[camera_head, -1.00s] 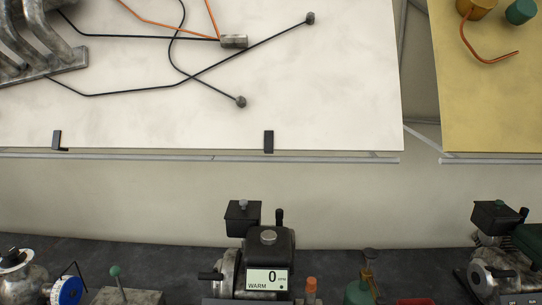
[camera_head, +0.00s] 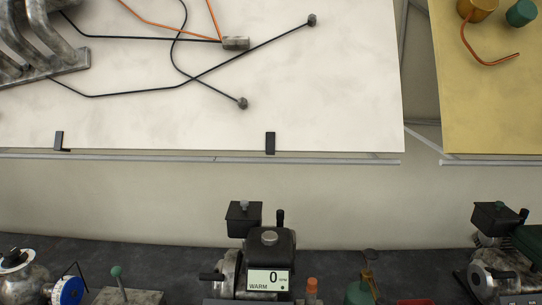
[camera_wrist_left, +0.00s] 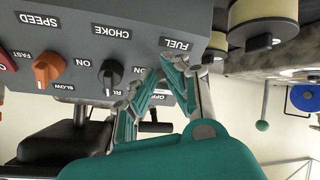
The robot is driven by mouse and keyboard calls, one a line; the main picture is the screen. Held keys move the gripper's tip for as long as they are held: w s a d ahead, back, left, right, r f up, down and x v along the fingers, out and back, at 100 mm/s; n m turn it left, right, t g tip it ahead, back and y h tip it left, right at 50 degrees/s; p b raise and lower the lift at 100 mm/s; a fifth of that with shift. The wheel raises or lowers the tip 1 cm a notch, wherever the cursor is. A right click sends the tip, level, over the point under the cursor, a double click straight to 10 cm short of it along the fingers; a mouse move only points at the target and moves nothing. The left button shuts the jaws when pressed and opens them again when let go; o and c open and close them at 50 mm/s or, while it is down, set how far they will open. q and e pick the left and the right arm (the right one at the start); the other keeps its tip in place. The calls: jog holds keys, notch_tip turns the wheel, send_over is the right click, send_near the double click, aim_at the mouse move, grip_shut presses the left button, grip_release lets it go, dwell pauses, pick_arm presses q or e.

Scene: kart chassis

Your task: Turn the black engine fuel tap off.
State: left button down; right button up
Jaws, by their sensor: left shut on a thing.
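The black engine (camera_head: 270,243) stands on the dark bench at the bottom middle of the head view. Its display reads 0 and WARM. In the left wrist view its grey control panel (camera_wrist_left: 84,48) appears upside down, with SPEED, CHOKE and FUEL labels. My left gripper (camera_wrist_left: 165,77), with teal fingers, is at the FUEL label and shut on the fuel tap. The tap is hidden between the fingers, so its setting cannot be read. My right gripper is in neither view.
The black choke knob (camera_wrist_left: 110,74) is close beside my left fingers, with the orange speed knob (camera_wrist_left: 46,70) farther left. A green-knobbed lever (camera_head: 117,273) and a blue dial (camera_head: 68,291) stand left of the engine. Another engine (camera_head: 500,250) stands at the right.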

pick_arm(q)
jog(key=shift+w+d+r, duration=0.3)
jog(key=shift+r, duration=0.3)
jog(key=shift+s+d+f, duration=0.1)
jog(key=shift+d+f, duration=0.05)
jog(key=shift+d, duration=0.05)
jog(key=p+v, duration=0.1)
jog(key=v, duration=0.1)
jog(key=p+v, duration=0.3)
jog(key=p, duration=0.1)
jog(key=shift+s+a+r, duration=0.25)
jog(key=shift+a+r, duration=0.1)
jog(key=shift+r, duration=0.05)
jog(key=shift+a, duration=0.1)
